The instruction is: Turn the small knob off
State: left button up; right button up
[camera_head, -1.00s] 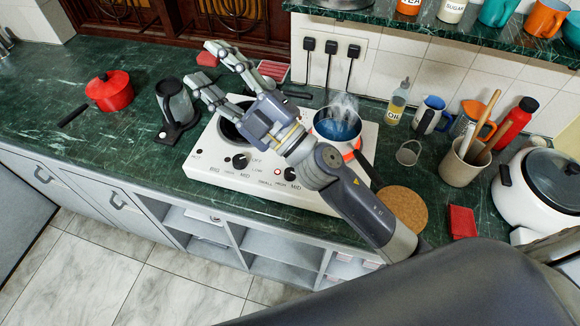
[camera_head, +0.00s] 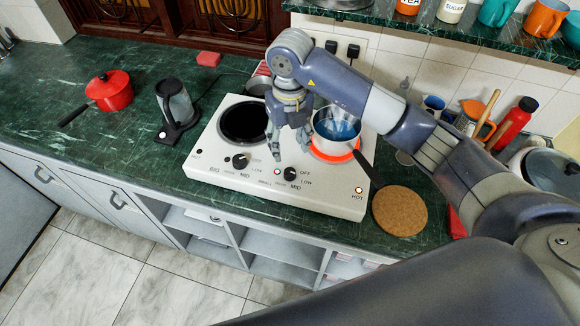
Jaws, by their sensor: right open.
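The white two-burner hob (camera_head: 328,203) stands on the green counter. Its small knob (camera_head: 291,173) is black and sits on the front panel, right of the big knob (camera_head: 240,161); OFF, LOW and MID labels surround it. My right gripper (camera_head: 288,155) is open, fingers pointing down, just above and behind the small knob and apart from it as far as I can tell. A pot of blue liquid (camera_head: 338,129) sits on the right burner, which glows orange. The HOT light (camera_head: 359,190) shows at the hob's right front. My left gripper is not in view.
The pot's dark handle (camera_head: 364,163) points toward the front right, near a cork mat (camera_head: 399,211). The left burner (camera_head: 243,122) is empty. A coffee maker (camera_head: 177,110) and red pot (camera_head: 110,91) stand left. My right arm hides part of the back right counter.

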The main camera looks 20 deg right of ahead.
aim_at(290, 172)
notch_tip(290, 172, down, 11)
jog(key=p, duration=0.3)
jog(key=shift+d+r, duration=0.1)
jog(key=shift+r, duration=0.1)
jog(key=c, duration=1.1)
